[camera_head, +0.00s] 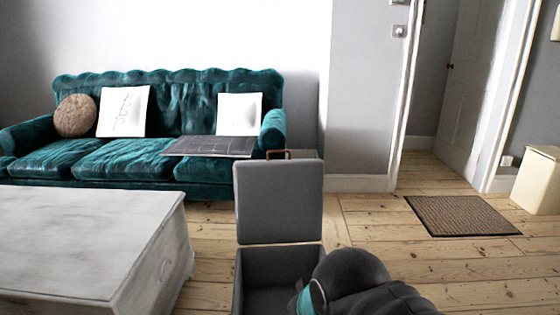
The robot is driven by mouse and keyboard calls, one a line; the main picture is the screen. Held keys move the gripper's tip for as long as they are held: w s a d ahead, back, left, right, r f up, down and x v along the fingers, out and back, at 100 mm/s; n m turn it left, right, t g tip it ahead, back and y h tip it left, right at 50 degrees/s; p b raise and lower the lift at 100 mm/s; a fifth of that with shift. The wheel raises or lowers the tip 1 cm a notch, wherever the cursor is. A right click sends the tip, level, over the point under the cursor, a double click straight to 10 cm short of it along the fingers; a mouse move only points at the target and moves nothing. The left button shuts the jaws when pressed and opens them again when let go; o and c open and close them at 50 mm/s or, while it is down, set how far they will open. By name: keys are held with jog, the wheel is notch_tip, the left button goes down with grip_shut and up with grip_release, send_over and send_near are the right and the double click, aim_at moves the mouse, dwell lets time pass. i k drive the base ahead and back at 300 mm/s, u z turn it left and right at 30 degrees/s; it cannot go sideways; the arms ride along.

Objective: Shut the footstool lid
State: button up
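A grey footstool (254,262) stands on the floorboards at the bottom centre. Its lid (281,203) is raised upright at the far edge, with a brown handle (279,153) at the top. The part of the box interior that shows looks dark grey and empty. My dark arm, with a teal band, covers the right front of the box. My gripper's fingers are not visible; they are hidden behind the arm or out of the frame.
A pale wooden coffee table (90,240) stands close on the left. A teal sofa (130,165) with cushions is behind. A doormat (462,215) lies before a doorway at the right, and a cream bin (537,182) stands at the right edge. Floor right of the lid is clear.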

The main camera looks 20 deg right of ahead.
aim_at(278, 202)
jog(key=z, duration=0.65)
jog(key=i, duration=0.75)
jog(key=z, duration=0.05)
